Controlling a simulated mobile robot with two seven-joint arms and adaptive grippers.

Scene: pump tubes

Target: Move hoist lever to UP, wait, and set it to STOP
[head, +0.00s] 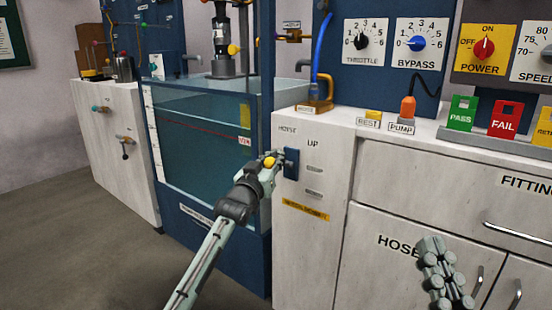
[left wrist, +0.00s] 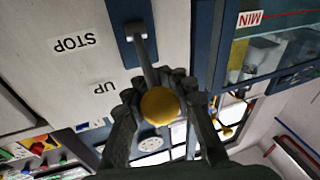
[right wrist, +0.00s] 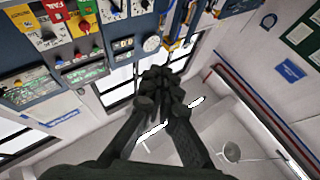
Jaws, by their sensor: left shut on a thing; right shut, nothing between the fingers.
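The hoist lever has a yellow knob (head: 270,161) and a blue backing plate (head: 291,163) on the white cabinet front, left of the UP label (head: 312,143). My left gripper (head: 268,165) is shut around the knob. In the left wrist view, the knob (left wrist: 160,105) sits between the fingers, with a grey rod running to the plate (left wrist: 135,48). That view shows the UP label (left wrist: 103,87) and STOP label (left wrist: 75,43) upside down. The knob appears nearer the UP label's level; the exact lever setting is unclear. My right gripper (right wrist: 158,82) is shut and empty.
A water tank (head: 205,140) with a red line stands left of the lever. A counter (head: 380,125) above carries an orange pump plug (head: 407,106) and PASS and FAIL cards. Drawers with handles (head: 515,232) lie to the right. Floor at left is clear.

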